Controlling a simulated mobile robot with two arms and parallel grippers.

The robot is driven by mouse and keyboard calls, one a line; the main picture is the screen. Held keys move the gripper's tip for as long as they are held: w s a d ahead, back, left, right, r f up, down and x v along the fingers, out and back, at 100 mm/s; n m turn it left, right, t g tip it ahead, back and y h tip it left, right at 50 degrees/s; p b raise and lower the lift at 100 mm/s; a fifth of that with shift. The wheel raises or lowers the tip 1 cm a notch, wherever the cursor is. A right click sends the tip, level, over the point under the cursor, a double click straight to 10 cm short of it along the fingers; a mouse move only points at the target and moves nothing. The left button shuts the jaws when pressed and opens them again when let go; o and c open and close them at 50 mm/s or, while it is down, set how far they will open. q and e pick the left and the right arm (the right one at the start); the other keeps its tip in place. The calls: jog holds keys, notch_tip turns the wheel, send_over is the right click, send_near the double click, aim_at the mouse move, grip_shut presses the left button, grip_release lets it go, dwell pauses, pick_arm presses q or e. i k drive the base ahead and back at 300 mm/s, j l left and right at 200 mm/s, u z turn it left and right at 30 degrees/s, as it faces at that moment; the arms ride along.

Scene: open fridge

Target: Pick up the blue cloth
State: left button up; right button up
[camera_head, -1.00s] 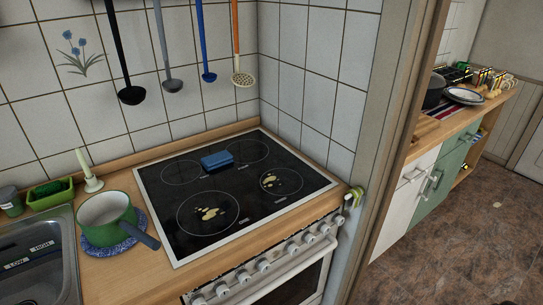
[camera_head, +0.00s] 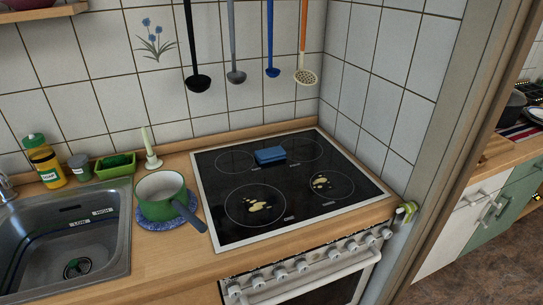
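A small blue folded cloth or sponge-like block (camera_head: 270,156) lies on the black glass cooktop (camera_head: 290,226), toward its back middle. It is the only cloth-like blue thing on the cooktop, and I cannot tell for sure that it is cloth. Neither of my grippers is in view.
Yellowish spills (camera_head: 258,206) mark the front burners. A green pot (camera_head: 160,190) stands on a blue trivet (camera_head: 170,221) left of the cooktop, its handle pointing toward it.

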aim_at(276, 154)
jog(key=i+l, duration=0.1)
jog(key=l, duration=0.2)
jog(key=i+l+u, duration=0.25)
jog(key=l, duration=0.2)
jog(key=l+u, duration=0.3)
jog(key=l, duration=0.15)
jog(key=l+u, duration=0.25)
jog(key=l, duration=0.2)
